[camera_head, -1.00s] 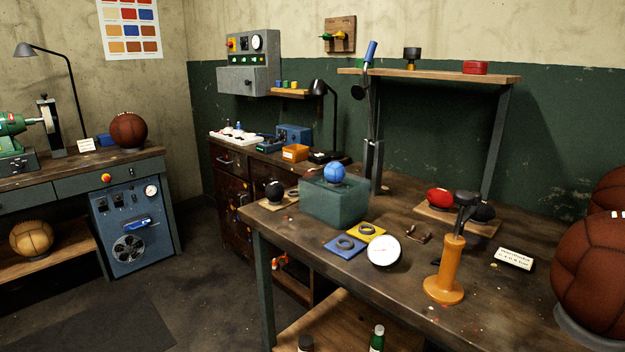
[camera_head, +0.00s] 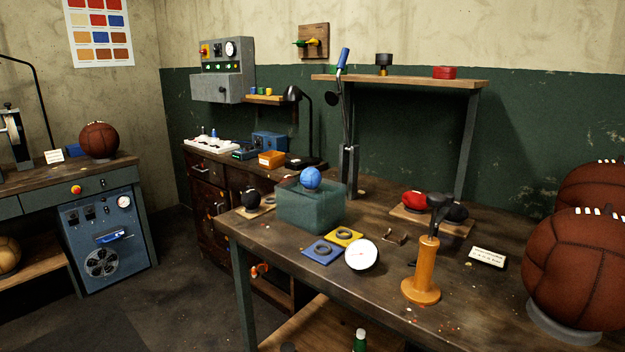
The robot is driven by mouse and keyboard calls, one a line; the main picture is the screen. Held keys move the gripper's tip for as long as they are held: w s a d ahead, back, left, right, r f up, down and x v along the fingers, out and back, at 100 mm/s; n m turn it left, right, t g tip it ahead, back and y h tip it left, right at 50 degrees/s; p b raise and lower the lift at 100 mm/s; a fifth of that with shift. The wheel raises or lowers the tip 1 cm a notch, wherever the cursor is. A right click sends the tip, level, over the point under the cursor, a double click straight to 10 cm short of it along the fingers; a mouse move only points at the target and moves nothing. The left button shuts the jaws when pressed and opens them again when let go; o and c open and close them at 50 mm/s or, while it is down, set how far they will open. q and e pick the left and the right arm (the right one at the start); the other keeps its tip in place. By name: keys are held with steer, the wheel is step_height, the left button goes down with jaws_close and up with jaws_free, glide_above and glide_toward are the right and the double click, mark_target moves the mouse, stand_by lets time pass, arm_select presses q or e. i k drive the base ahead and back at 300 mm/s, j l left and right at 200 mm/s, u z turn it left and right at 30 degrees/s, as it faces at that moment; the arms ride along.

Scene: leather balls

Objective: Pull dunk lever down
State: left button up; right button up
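The dunk lever (camera_head: 346,105) appears to be the tall dark bar with a blue handle (camera_head: 343,58). It stands nearly upright behind a greenish see-through water tank (camera_head: 311,207) on the workbench. The handle is up, near the shelf's left end. A blue ball (camera_head: 311,178) sits at the top of the tank. Neither of my grippers shows in the head view.
Large brown balls (camera_head: 575,270) crowd the right end. The floor (camera_head: 185,300) at the left is clear.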

mark_target(331, 98)
steer(key=i+j+z, duration=0.2)
steer(key=z, duration=0.3)
steer(key=i+j+z, duration=0.15)
steer(key=z, duration=0.35)
steer(key=j+z, duration=0.5)
steer(key=i+l, duration=0.05)
steer(key=l, duration=0.05)
